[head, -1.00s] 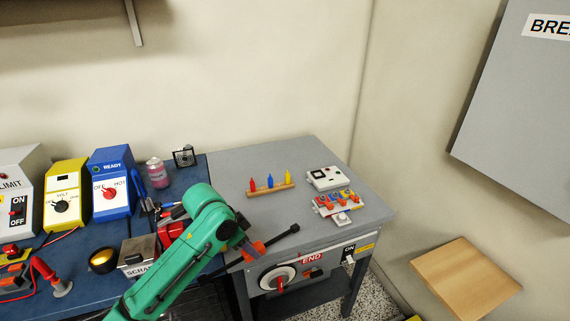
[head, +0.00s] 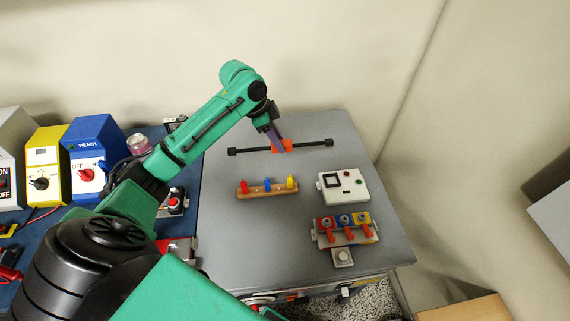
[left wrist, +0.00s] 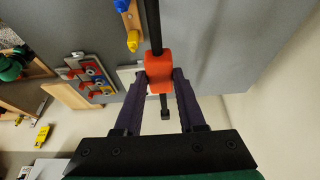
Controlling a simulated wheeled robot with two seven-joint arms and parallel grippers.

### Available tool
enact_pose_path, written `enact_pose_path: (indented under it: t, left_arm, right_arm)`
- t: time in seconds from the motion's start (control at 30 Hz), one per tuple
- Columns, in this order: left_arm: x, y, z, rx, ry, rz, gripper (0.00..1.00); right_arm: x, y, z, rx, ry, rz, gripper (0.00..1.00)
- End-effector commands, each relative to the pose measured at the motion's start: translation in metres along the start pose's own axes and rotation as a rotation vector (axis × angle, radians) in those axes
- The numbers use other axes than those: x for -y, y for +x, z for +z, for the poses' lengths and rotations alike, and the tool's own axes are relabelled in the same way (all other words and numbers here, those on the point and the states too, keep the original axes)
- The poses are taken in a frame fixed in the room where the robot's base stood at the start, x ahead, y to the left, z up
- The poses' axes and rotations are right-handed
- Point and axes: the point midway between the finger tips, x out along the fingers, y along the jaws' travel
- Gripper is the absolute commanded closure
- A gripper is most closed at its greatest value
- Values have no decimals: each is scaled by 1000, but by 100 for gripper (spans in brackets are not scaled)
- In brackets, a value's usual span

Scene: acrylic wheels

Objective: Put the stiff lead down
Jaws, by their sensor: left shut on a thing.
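The stiff lead is a straight black bar with knobbed ends (head: 310,145) and an orange grip block in its middle. My left gripper (head: 277,142) is shut on the orange block, over the back part of the grey bench top (head: 240,220). In the left wrist view the two dark fingers (left wrist: 160,85) close on both sides of the orange block (left wrist: 159,70), and the black bar (left wrist: 153,25) runs out past it. I cannot tell whether the lead touches the bench top. My right gripper is not in view.
In front of the lead are a wooden rack with red, blue and yellow pegs (head: 267,188), a white meter box (head: 343,187) and a block with three coloured terminals (head: 345,230). Blue and yellow control boxes (head: 95,155) stand at left. The front-left bench top is clear.

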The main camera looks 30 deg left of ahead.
Motion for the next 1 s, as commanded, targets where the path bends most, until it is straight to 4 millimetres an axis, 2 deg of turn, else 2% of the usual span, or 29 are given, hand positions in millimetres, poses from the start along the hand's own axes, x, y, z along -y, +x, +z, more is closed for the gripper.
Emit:
enact_pose_path:
  t: [0.03,0.2,0.4,0.5,0.6,0.87,0.9,1.0]
  left_arm:
    - [-1,13,6,2,-4,5,100]
    - [-1,63,26,1,-4,2,100]
    - [-1,98,40,0,-2,0,100]
    - [0,116,47,0,-2,0,100]
    - [0,123,50,0,1,-3,100]
    - [0,126,52,-1,1,-3,100]
    - [0,125,51,0,1,-3,48]
    - [0,125,51,0,0,-3,48]
  right_arm:
    - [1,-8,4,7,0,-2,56]
    - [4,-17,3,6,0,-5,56]
    - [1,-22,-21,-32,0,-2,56]
    - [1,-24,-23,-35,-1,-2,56]
    - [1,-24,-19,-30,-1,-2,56]
    - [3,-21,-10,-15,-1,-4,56]
    - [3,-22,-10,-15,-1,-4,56]
    - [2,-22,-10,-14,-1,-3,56]
